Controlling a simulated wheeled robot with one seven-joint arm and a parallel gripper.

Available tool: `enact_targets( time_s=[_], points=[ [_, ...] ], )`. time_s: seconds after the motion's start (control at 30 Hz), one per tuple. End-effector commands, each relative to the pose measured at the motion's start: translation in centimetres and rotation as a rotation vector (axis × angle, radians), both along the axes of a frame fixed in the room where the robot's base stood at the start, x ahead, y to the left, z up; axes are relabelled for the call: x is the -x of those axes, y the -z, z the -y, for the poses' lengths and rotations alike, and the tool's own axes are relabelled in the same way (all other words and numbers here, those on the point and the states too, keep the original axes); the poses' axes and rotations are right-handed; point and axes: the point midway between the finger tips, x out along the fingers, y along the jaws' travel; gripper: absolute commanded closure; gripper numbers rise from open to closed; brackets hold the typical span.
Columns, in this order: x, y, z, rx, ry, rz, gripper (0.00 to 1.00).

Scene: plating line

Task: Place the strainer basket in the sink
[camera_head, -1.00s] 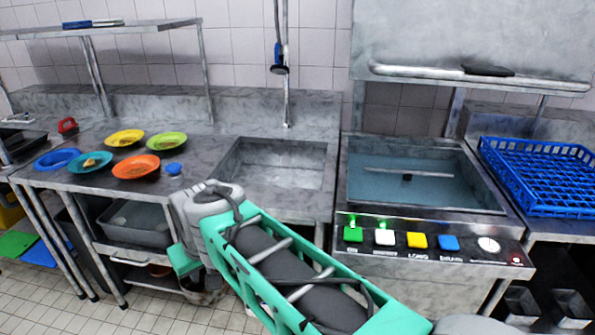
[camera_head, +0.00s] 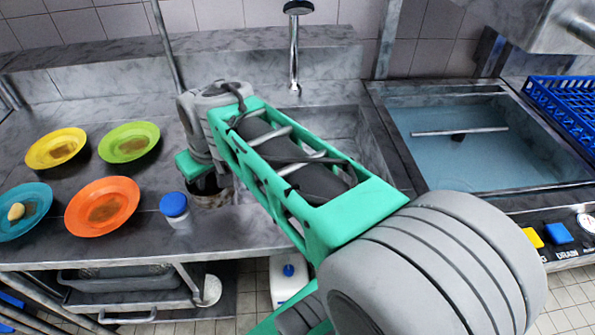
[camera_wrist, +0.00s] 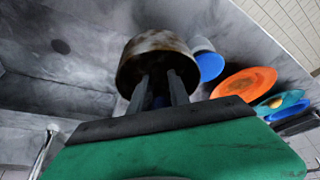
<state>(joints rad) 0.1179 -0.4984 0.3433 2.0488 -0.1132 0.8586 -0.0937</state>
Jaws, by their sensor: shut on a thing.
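The strainer basket (camera_head: 211,194) is a small, round, brown-stained metal cup. It shows close up in the wrist view (camera_wrist: 156,45). My gripper (camera_wrist: 168,88) is shut on the basket, with both fingers at its near side. In the head view my gripper (camera_head: 207,181) is by the counter's front part, left of the sink (camera_head: 352,125). Whether the basket touches the counter I cannot tell. The sink basin is partly hidden behind my arm in the head view.
A blue-lidded white jar (camera_head: 175,209) stands close to the left of the basket. Orange (camera_head: 103,206), green (camera_head: 130,141), yellow (camera_head: 56,148) and teal (camera_head: 22,209) plates lie further left. A faucet (camera_head: 294,50) rises behind the sink. A water-filled basin (camera_head: 465,150) is to the right.

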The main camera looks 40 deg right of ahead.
Motion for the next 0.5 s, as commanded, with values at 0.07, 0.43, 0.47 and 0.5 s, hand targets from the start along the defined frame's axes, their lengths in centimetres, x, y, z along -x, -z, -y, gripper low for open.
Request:
enact_targets(
  time_s=[0.07,0.43,0.47,0.5],
  points=[
    [-0.6,1.5,3.2,-0.003,-0.048,-0.004,1.0],
    [2.8,10.6,22.7,-0.009,-0.546,-0.001,1.0],
    [3.4,11.2,23.8,-0.006,-0.577,0.0,1.0],
    [4.3,11.7,25.0,-0.006,-0.614,0.0,1.0]
  ],
)
